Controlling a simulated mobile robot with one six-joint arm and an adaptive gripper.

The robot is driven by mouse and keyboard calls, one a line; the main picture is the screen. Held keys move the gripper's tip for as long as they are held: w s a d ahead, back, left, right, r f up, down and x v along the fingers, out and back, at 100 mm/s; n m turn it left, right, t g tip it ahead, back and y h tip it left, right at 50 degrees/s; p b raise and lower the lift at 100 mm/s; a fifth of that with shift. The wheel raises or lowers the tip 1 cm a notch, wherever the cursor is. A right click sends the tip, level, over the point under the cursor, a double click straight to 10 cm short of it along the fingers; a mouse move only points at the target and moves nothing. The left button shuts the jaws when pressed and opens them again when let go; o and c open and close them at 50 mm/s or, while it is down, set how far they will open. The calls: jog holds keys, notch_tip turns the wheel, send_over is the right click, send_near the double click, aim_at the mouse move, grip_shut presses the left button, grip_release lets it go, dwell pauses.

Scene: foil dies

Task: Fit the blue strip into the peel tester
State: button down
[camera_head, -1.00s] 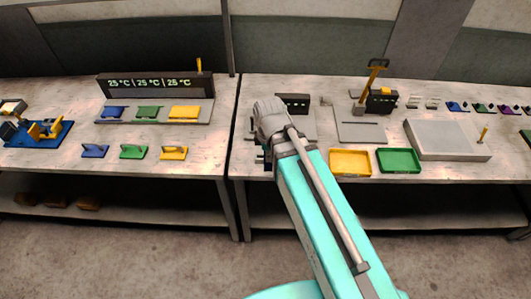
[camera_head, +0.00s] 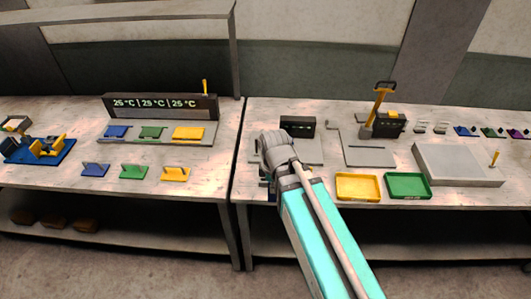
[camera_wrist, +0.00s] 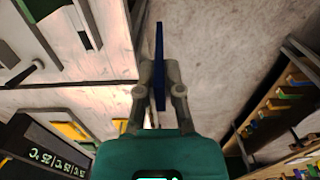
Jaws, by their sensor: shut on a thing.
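In the wrist view, a dark blue strip (camera_wrist: 159,42) stands edge-on between the two fingers of my gripper (camera_wrist: 159,78), which is shut on it. The strip sticks out well past the fingertips and touches nothing that I can see. In the head view, my wrist is over the front left part of the right bench and hides most of the gripper; the strip cannot be made out there. A dark box with a small display (camera_head: 298,126) stands on a grey plate just behind my wrist. I cannot tell for sure whether this is the peel tester, as my arm covers part of it.
A yellow tray (camera_head: 358,187) and a green tray (camera_head: 407,186) lie right of my arm, with a grey block (camera_head: 458,164) beyond. A yellow-levered device (camera_head: 382,115) stands behind. The left bench holds a temperature display (camera_head: 160,106) and coloured pieces. A gap separates the benches.

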notch_tip(320, 180, down, 2)
jog(key=shift+f+b, duration=0.1)
jog(key=shift+b, duration=0.55)
